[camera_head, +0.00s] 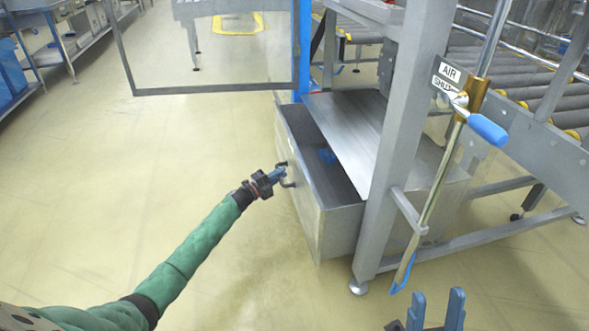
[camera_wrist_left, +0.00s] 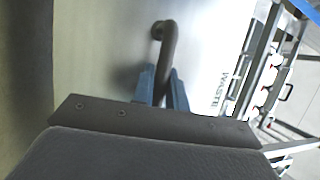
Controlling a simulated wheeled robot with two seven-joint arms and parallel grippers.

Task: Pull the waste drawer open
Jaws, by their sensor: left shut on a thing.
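The waste drawer (camera_head: 312,215) is a grey metal box low under the machine frame, and it stands partly open, with its dark interior showing. A small blue item (camera_head: 327,156) lies inside it. My left gripper (camera_head: 282,174) is shut on the drawer's dark bar handle (camera_head: 289,183). In the left wrist view the handle (camera_wrist_left: 167,50) runs between the blue fingers (camera_wrist_left: 168,92), beside the "WASTE" label (camera_wrist_left: 222,93) on the drawer front. My right gripper (camera_head: 436,310) shows only its two blue fingers at the bottom edge, apart and with nothing between them.
A grey frame post (camera_head: 392,140) and a pipe with a blue-handled air valve (camera_head: 487,129) stand right of the drawer. A clear framed panel (camera_head: 215,88) hangs above left. Roller conveyors (camera_head: 520,75) are behind. The floor (camera_head: 130,190) left of the drawer is clear.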

